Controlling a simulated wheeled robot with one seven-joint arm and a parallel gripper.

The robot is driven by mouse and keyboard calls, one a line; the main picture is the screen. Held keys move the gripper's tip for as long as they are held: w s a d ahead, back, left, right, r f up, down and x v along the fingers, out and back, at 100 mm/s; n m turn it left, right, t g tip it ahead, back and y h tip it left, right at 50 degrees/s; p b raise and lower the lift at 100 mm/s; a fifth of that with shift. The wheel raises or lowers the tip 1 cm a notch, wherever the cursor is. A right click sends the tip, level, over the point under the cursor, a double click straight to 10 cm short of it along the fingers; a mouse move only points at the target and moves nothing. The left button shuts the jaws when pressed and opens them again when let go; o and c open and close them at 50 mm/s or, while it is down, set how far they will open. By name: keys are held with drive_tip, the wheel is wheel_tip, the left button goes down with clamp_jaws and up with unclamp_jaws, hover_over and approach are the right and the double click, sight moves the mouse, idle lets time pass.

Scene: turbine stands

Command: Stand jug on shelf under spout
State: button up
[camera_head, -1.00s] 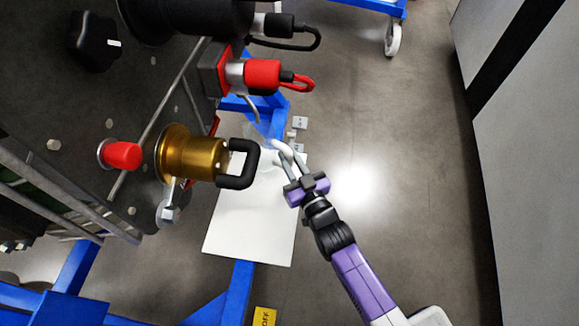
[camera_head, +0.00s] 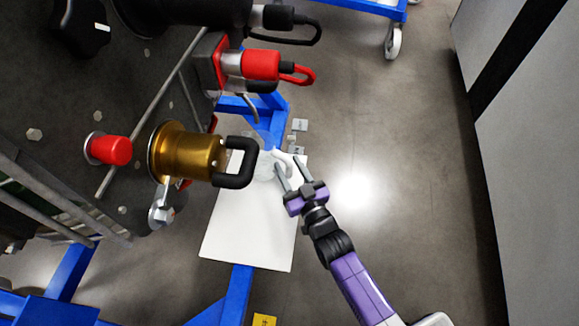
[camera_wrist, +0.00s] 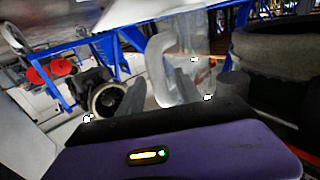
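The clear jug (camera_head: 264,168) with a white handle appears to stand upright on the far end of the white shelf (camera_head: 245,232). In the wrist view the jug (camera_wrist: 190,75) is close ahead, its handle (camera_wrist: 157,68) toward me. My gripper (camera_head: 288,163) is open at the handle, one finger on each side; I cannot tell whether either finger touches it. A thin bent tube, seemingly the spout (camera_head: 251,108), shows below the red connector, above and left of the jug in the head view. I cannot tell whether it lines up over the jug's mouth.
Grey floor to the right is free up to a pale cabinet (camera_head: 535,160).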

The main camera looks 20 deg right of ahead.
drive_tip(key=shift+r, duration=0.2)
drive_tip(key=s+p, duration=0.3)
drive_tip(key=s, duration=0.9)
drive_tip(key=shift+d+f+p, duration=0.15)
drive_tip(key=shift+d+p, duration=0.15)
drive_tip(key=shift+p, duration=0.05)
drive_tip(key=s+d+r+g, duration=0.1)
drive_tip(key=s+r, duration=0.8)
drive_tip(key=s, duration=0.4)
drive_tip(key=s+r+g+h, duration=0.1)
drive_tip(key=s+r+g, duration=0.1)
drive_tip(key=s+r, duration=0.8)
drive_tip(key=s, duration=0.4)
drive_tip(key=shift+d+m, duration=0.3)
drive_tip(key=shift+d, duration=0.1)
